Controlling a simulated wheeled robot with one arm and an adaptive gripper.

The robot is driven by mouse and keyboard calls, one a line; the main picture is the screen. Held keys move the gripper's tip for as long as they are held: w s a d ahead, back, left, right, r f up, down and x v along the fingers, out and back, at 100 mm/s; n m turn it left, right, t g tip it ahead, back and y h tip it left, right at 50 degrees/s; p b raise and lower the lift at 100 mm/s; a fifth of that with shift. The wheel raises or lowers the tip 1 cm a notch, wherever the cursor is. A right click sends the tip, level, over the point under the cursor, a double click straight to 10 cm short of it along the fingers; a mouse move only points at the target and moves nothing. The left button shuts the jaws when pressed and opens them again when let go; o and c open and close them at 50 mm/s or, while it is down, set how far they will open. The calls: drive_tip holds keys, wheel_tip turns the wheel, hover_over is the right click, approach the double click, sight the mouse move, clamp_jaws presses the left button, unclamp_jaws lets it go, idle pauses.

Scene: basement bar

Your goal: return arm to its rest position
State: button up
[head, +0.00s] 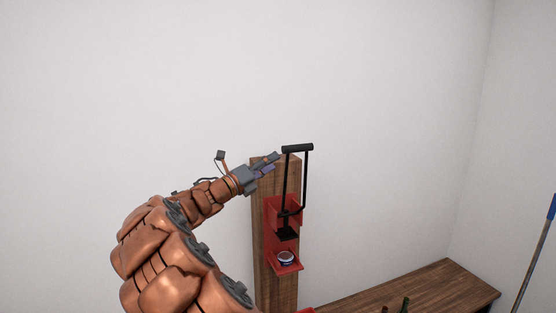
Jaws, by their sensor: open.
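My arm reaches up from the bottom of the head view, and my gripper (272,163) is at its end. The gripper is open and looks empty. Its fingertips are just left of the black handle (297,148) of a red can crusher (283,213). I cannot tell whether they touch the lever. The crusher is fixed to an upright wooden post (261,230), and its lever stands raised. A small round whitish metal piece (286,257), perhaps a flattened can, sits on the crusher's lower red shelf.
A wooden counter (440,288) runs along the wall at the lower right. Dark bottle tops (405,304) and a red object (305,310) show at the bottom edge. A pole with a blue grip (552,208) leans at the far right. The space left of my arm is clear.

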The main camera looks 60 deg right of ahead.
drive_tip(key=shift+w+a, duration=0.1)
drive_tip(key=shift+a, duration=0.1)
idle(0.4)
drive_tip(key=s+a+f+m+t+y, duration=0.1)
drive_tip(key=s+a+f+m+y, duration=0.3)
drive_tip(key=s+a+f+m, duration=0.25)
drive_tip(key=s+a+f+m+y, duration=0.3)
drive_tip(key=s+a+m+y, duration=0.15)
drive_tip(key=a+m, duration=0.4)
drive_tip(key=s+a+f+m+t+y, duration=0.1)
drive_tip(key=s+a+f+m+y, duration=0.2)
drive_tip(key=a, duration=1)
drive_tip(key=s+a+f+m+t+y+b, duration=0.1)
drive_tip(key=s+a+f+m+t+y, duration=0.1)
drive_tip(key=a+f, duration=0.6)
drive_tip(key=s+a+f+m+t+y+b, duration=0.1)
drive_tip(key=s+a+f+m+y, duration=0.2)
drive_tip(key=a, duration=1.4)
wheel_tip(320, 180, down, 3)
drive_tip(key=s+y, duration=0.2)
drive_tip(key=y, duration=0.1)
drive_tip(key=shift+a+m+t, duration=0.4)
drive_tip(key=shift+s, duration=0.1)
drive_tip(key=shift+c, duration=0.8)
drive_tip(key=shift+d, duration=0.1)
drive_tip(key=shift+c, duration=0.2)
